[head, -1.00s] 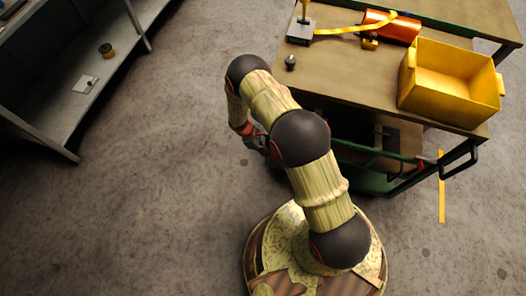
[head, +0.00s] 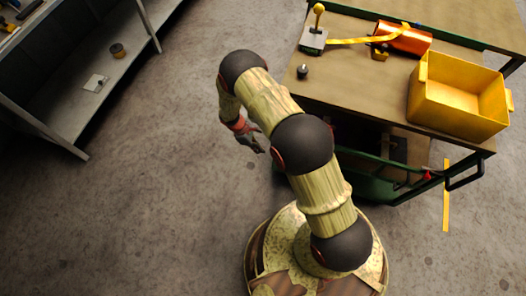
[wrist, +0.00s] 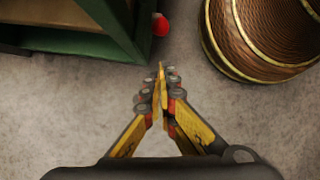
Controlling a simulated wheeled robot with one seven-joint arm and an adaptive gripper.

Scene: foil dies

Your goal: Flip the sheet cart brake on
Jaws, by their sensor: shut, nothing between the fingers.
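The sheet cart (head: 350,105) has a wooden top and a green frame, and stands at the upper right of the head view. A small red tip (head: 427,175) shows on its near right side by the black handle. In the wrist view a red knob (wrist: 160,24) sticks out beside the green cart corner (wrist: 115,48); I cannot tell whether these are the same part or which is the brake. My gripper (head: 258,145) is low, left of the cart and apart from it. Its fingers (wrist: 162,72) are shut and empty, below the red knob in the wrist view.
A yellow bin (head: 455,100), an orange foil roll (head: 402,38) and a small black knob (head: 302,71) are on the cart top. A grey shelf (head: 120,70) stands at the left. The floor (head: 170,190) between shelf and cart is clear.

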